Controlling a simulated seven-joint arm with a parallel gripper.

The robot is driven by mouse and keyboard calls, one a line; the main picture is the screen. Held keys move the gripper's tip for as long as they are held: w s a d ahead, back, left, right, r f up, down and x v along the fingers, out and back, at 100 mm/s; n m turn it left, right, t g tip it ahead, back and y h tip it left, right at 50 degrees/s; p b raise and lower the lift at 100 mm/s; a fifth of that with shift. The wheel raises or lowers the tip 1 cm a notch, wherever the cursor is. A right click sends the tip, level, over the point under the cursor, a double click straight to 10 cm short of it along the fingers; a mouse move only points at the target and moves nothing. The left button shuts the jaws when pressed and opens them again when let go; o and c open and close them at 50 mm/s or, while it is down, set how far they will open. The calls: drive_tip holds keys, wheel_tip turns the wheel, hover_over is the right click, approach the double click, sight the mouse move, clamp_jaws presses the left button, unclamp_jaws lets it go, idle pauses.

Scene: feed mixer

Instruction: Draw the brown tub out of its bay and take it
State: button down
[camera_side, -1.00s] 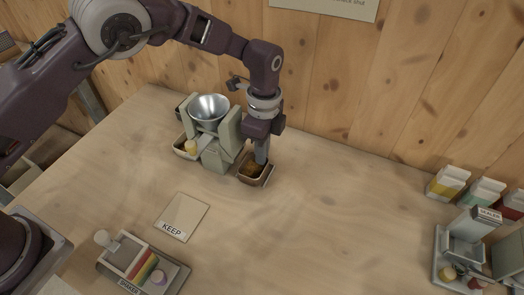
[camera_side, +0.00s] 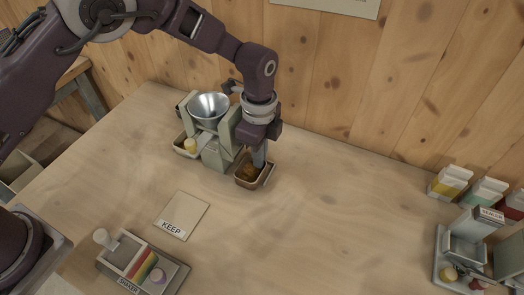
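The brown tub (camera_side: 248,183) sits at the right side of the feed mixer (camera_side: 216,152), with brown contents inside. My gripper (camera_side: 258,163) points down at the tub's back right part, its fingers at the tub's rim. The fingers are small and partly hidden, so I cannot tell whether they are closed on the wall. The mixer carries a shiny metal bowl (camera_side: 209,107) on top. A second tub (camera_side: 181,148) with a yellow item is at the mixer's left side.
A KEEP mat (camera_side: 183,212) lies bare in front of the mixer. A shaker tray (camera_side: 143,264) stands at the front left. A sealer (camera_side: 470,250) and several cartons (camera_side: 450,182) stand at the right. The middle right of the table is clear.

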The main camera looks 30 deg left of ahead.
drive_tip(key=shift+g, duration=0.3)
drive_tip(key=s, duration=0.9)
drive_tip(key=shift+f, duration=0.15)
drive_tip(key=c, duration=1.6)
unclamp_jaws()
drive_tip(key=r, duration=0.2)
drive_tip(key=w+r, duration=0.1)
drive_tip(key=r, duration=0.4)
drive_tip(key=shift+w+r, duration=0.15)
drive_tip(key=shift+r, duration=0.2)
